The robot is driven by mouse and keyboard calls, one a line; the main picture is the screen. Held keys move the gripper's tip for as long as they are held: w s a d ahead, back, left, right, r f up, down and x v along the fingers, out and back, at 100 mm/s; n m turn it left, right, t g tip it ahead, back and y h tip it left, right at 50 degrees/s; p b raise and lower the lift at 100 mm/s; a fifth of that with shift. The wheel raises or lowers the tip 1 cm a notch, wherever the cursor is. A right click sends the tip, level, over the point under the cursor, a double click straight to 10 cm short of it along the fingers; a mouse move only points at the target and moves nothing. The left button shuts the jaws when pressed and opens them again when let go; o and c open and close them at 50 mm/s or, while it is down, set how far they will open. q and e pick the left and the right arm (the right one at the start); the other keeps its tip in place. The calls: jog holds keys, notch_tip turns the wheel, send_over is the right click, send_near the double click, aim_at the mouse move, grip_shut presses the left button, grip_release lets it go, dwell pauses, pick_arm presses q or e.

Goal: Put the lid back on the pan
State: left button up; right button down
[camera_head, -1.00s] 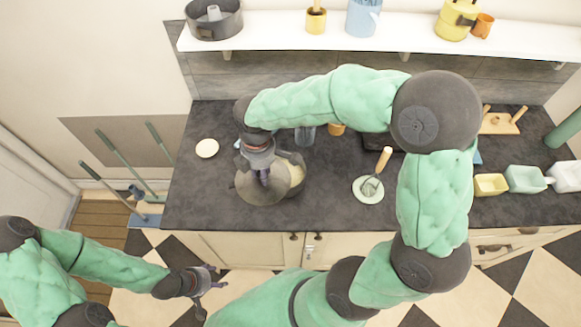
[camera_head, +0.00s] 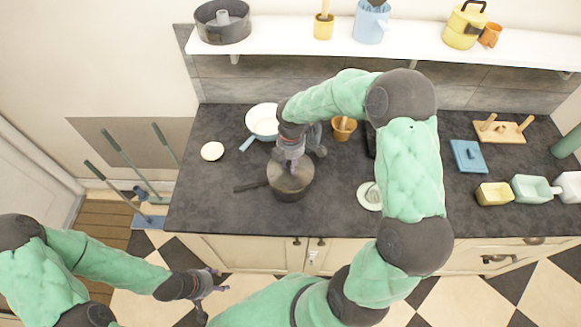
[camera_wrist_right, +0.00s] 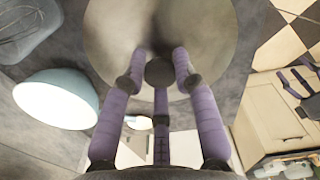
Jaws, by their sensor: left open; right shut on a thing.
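The dark pan (camera_head: 290,196) stands on the counter with its black handle pointing left. The round greyish lid (camera_head: 291,178) is over the pan's mouth, covering nearly all of it. I cannot tell whether its rim touches the pan all round. My right gripper (camera_head: 292,162) is above the lid, shut on its knob. In the right wrist view the dark knob (camera_wrist_right: 160,72) sits between the purple fingers, with the lid (camera_wrist_right: 125,35) spread beyond them. My left gripper (camera_head: 213,285) is open and empty in front of the counter, low and to the left.
A light-blue pan (camera_head: 262,121) with a white inside stands behind the dark pan. A cream round thing (camera_head: 212,151) lies to its left, a brown pot (camera_head: 343,129) behind right, and a pale plate (camera_head: 369,196) to the right. The counter (camera_head: 225,205) is clear front left.

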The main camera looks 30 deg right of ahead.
notch_tip(320, 180, down, 3)
jog(key=shift+r, duration=0.1)
jog(key=shift+f+b, duration=0.3)
jog(key=c, duration=1)
grip_release()
jog(key=shift+o, duration=0.2)
jog(key=shift+r, duration=0.15)
